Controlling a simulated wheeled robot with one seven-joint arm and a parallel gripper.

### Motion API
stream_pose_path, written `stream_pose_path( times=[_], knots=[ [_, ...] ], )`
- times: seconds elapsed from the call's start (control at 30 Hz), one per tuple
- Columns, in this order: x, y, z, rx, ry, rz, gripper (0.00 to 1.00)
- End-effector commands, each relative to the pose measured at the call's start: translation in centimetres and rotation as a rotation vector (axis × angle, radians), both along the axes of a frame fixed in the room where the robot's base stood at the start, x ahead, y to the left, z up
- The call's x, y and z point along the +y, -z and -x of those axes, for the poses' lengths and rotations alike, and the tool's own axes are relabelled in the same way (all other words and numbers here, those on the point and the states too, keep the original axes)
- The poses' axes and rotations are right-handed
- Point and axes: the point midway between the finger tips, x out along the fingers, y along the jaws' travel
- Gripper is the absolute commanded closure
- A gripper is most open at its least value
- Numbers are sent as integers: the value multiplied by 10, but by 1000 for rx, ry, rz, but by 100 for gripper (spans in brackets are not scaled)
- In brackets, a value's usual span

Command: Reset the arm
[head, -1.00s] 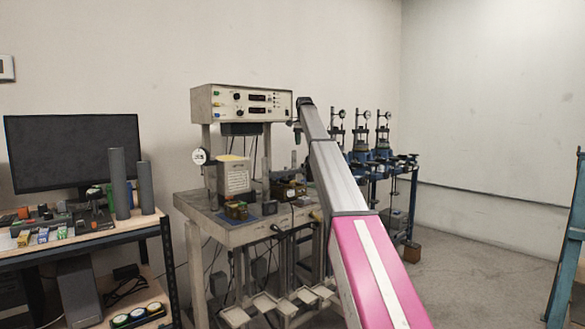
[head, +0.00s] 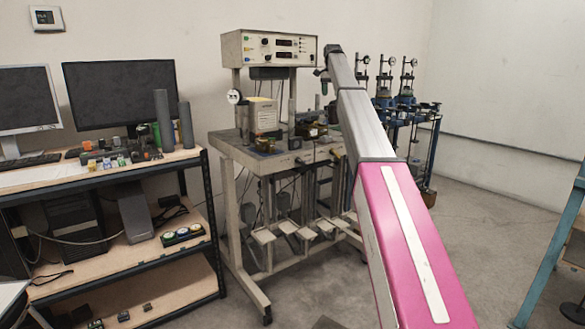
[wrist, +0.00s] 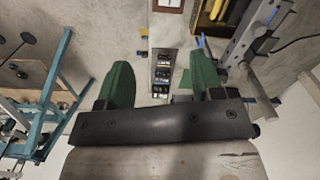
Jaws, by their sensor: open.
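My arm (head: 402,240), with pink and grey links, reaches from the bottom right of the head view up to the middle. Its far end, a dark joint, shows in front of the wall, right of the instrument box. What hangs below that joint is too small to make out clearly. In the wrist view my gripper (wrist: 160,65) has two green fingers set wide apart on a dark bar. Nothing is held between them. Behind the gap are floor or wall and a narrow panel with small items, not touching the fingers.
A grey test bench (head: 240,150) carries an instrument box (head: 270,48). A wooden shelf desk (head: 100,177) with monitors (head: 120,92) stands at left. Blue-framed machines stand behind my arm. A teal frame (head: 555,245) is at far right. Bare floor (head: 480,225) lies right of my arm.

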Motion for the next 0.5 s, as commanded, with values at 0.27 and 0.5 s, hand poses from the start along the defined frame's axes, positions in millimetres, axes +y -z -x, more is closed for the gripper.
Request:
stream_pose_path(
  times=[0.27,0.5],
  knots=[
    [-1,55,20,0,-36,0,39],
    [-2,131,51,2,-89,0,39]
  ],
)
